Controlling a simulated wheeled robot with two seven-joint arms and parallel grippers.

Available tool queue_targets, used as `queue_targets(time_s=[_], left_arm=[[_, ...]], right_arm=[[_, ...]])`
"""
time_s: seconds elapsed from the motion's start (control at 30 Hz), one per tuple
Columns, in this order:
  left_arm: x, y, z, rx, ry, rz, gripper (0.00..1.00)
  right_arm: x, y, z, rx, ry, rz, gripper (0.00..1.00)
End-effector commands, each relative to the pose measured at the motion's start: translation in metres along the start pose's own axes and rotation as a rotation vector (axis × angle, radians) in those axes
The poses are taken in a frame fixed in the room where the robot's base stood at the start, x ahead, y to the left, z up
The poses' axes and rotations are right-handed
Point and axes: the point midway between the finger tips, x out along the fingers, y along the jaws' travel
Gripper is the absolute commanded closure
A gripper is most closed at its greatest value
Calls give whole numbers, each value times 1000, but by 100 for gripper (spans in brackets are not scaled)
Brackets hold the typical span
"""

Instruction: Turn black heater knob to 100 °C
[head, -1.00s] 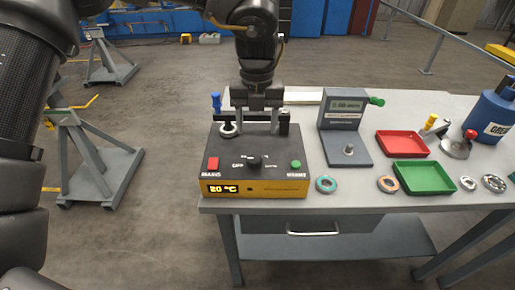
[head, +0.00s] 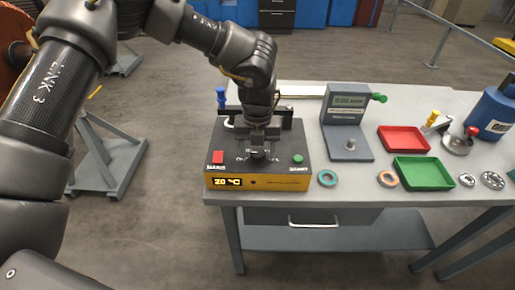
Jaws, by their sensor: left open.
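The heater (head: 285,182) is a box with a dark top and a yellow front, near the left end of the grey bench. Its display (head: 227,181) reads about 20 °C. The black heater knob (head: 257,157) is in the middle of the top and is mostly hidden by my left gripper (head: 258,153). My left gripper points down over the knob with its jaws open, one finger on each side; I cannot tell whether they touch it. A red button (head: 218,157) and a green button (head: 297,159) flank the knob. My right gripper is not in view.
A blue-handled part (head: 221,97) stands at the heater's back left. A grey gauge stand (head: 346,125), a red tray (head: 403,138), a green tray (head: 423,173), several rings and a blue canister (head: 492,112) are to the right.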

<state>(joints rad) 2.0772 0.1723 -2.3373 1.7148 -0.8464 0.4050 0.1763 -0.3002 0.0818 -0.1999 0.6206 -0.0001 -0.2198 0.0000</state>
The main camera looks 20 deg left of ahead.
Motion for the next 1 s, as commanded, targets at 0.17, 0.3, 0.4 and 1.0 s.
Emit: queue_targets(time_s=[0.17, 0.3, 0.4, 1.0], left_arm=[[0, 0, 0, 0, 0, 0, 49], [0, 0, 0, 0, 0, 0, 67], [0, 0, 0, 0, 0, 0, 80], [0, 1, 1, 193, 2, -2, 86]], right_arm=[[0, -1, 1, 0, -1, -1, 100], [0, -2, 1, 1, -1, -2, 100], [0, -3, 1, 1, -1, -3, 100], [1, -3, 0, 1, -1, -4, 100]])
